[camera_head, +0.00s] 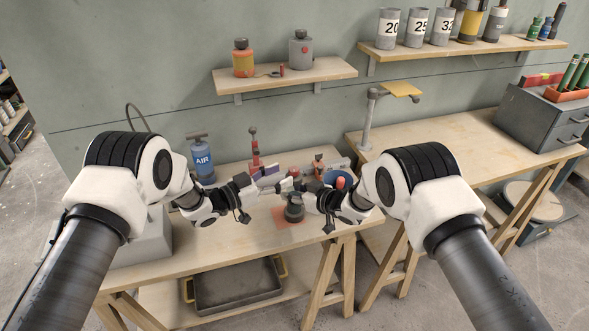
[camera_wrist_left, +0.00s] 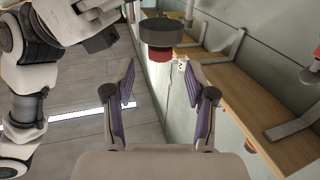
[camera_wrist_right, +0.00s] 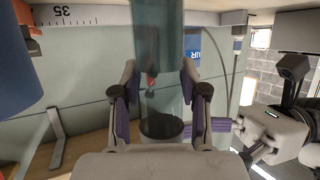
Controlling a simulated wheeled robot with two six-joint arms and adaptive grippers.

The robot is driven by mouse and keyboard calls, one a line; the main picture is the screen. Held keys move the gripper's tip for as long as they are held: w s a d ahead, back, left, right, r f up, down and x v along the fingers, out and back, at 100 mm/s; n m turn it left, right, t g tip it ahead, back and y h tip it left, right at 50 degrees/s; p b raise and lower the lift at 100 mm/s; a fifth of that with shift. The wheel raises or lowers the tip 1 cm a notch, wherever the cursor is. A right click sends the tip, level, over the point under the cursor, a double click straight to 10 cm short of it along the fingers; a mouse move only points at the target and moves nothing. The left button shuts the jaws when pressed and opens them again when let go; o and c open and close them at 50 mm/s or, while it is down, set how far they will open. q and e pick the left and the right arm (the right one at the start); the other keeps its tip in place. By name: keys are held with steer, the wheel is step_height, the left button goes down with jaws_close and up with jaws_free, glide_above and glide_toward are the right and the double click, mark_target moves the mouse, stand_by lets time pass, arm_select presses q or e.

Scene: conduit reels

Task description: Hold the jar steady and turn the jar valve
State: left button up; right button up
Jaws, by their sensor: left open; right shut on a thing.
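The jar (camera_wrist_right: 157,75) is a clear, bluish glass cylinder with a dark end piece (camera_wrist_right: 163,128), likely its valve. My right gripper (camera_wrist_right: 158,95) is shut around it. In the head view the jar's dark top (camera_head: 294,208) shows over an orange mat (camera_head: 279,221), with my right gripper (camera_head: 318,201) at its right side. My left gripper (camera_head: 279,186) is open beside the jar's upper left; one purple finger shows close to the dark end in the right wrist view. In the left wrist view a dark-and-red cylinder (camera_wrist_left: 158,35) lies beyond my left gripper (camera_wrist_left: 160,92), with nothing between the fingers.
A blue AIR bottle (camera_head: 202,158) stands at the bench's back left. A red upright tool (camera_head: 254,147) and a blue round item (camera_head: 338,176) crowd behind the jar. The bench's front left (camera_head: 185,248) is clear. A dark tray (camera_head: 237,288) sits below.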

mark_target(295, 168)
arm_select(q)
steer(key=x, duration=0.5)
steer(key=shift+w+d, duration=0.1)
steer(key=shift+w, duration=0.05)
jaws_close()
steer(key=shift+n+t+y, duration=0.3)
steer(key=shift+t, duration=0.1)
steer(key=n+t+y, duration=0.3)
steer(key=shift+d, duration=0.1)
steer(key=shift+n+t+y, duration=1.1)
steer(key=shift+y, duration=0.8)
